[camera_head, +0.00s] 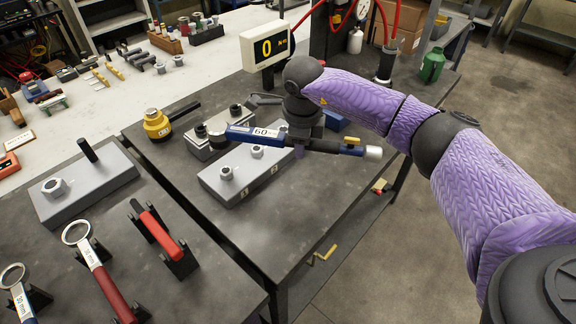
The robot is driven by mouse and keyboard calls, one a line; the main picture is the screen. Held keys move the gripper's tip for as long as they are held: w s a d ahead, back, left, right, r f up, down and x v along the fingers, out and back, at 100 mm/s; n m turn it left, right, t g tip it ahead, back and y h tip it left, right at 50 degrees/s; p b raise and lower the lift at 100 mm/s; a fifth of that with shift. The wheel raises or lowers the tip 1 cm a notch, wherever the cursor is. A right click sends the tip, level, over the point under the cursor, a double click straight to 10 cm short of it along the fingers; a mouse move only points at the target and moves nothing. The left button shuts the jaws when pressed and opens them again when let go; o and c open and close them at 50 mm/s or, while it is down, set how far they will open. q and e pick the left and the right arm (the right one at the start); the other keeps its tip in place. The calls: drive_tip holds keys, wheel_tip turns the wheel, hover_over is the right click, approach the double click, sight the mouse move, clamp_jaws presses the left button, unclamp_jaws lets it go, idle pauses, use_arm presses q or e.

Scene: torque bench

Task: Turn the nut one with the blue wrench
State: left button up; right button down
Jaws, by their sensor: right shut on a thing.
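My right gripper (301,145), at the end of the purple arm, is shut on a blue wrench (240,133) with a white label reading 60. The wrench lies roughly level across the picture, above a grey plate (219,191). Its right end has a dark bar, a little yellow and a silver tip (373,153). On the plate stand a front-left nut (228,174) and another nut (258,152) behind it. Small number labels mark the plate's front, too small to read surely. The wrench and gripper hide the plate's far right part. My left gripper is out of view.
A display reading 0 (266,47) stands behind. A yellow tool (157,125) and grey blocks lie left of the plate. Ring wrenches (77,233), a red-handled tool (155,232) and a second grey plate (105,183) occupy the left bench. The dark table front is clear.

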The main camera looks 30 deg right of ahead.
drive_tip(key=shift+w+d+n, duration=0.25)
drive_tip(key=shift+d+n, duration=0.15)
drive_tip(key=shift+n, duration=0.4)
drive_tip(key=shift+b, duration=0.3)
drive_tip(key=shift+f+b, duration=0.45)
drive_tip(key=shift+f, duration=0.2)
wheel_tip(320, 180, down, 4)
drive_tip(key=b, duration=0.3)
drive_tip(key=shift+r, duration=0.1)
drive_tip(key=shift+f, duration=0.4)
